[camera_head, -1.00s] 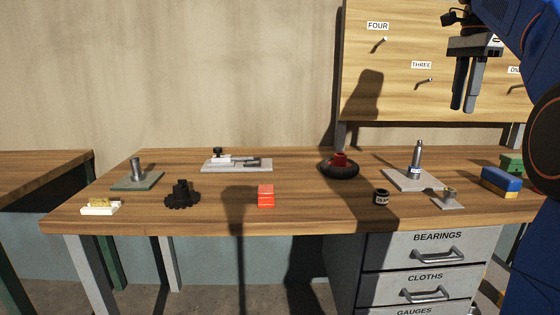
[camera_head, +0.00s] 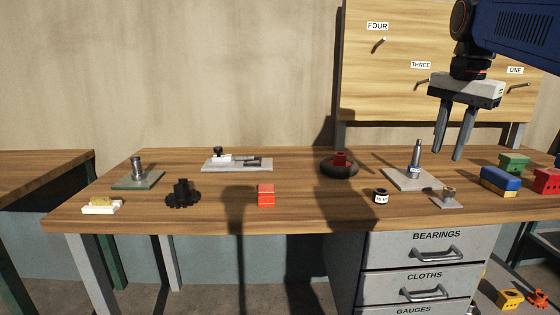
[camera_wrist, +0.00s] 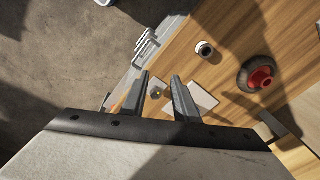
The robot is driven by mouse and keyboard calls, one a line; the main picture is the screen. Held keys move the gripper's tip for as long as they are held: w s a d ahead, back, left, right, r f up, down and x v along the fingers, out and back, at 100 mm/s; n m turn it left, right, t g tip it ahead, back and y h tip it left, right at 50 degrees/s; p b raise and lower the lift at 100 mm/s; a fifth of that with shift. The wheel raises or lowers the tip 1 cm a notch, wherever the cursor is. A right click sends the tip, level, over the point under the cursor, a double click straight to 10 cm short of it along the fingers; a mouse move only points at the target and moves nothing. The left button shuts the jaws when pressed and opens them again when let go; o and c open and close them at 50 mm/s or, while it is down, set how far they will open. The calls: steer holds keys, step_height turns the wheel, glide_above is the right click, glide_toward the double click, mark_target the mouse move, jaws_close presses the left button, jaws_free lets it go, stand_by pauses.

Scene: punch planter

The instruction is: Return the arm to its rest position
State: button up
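My gripper (camera_head: 450,152) hangs pointing down above the right part of the workbench (camera_head: 300,214), in front of the peg board. Its two fingers are apart with nothing between them. In the wrist view my gripper (camera_wrist: 160,78) also shows two separated fingers, with a small plate (camera_wrist: 200,98) on the bench below them. The blue arm comes in from the upper right in the head view. Its rest position is not marked in either view.
A peg board (camera_head: 400,100) stands behind the bench. A grey plate with an upright spindle (camera_head: 416,160), a blue-yellow block (camera_head: 500,181), a green block (camera_head: 514,164) and a red block (camera_head: 546,181) stand at right. A black ring with red hub (camera_head: 340,168) sits further left.

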steer(key=s+a+f+n+t, duration=0.1)
steer(key=s+a+f+n, duration=0.1)
steer(key=s+f, duration=0.4)
steer(key=s+a+f+n+t, duration=0.1)
steer(key=s+a+f+n, duration=0.2)
steer(key=f, duration=1.1)
steer(key=s+a+f+n+t, duration=0.1)
steer(key=s+a+f+n, duration=0.2)
steer(key=s+f+n, duration=0.3)
steer(key=s+f, duration=0.4)
steer(key=s, duration=0.1)
steer(key=shift+s+a+f, duration=0.2)
steer(key=shift+f, duration=0.1)
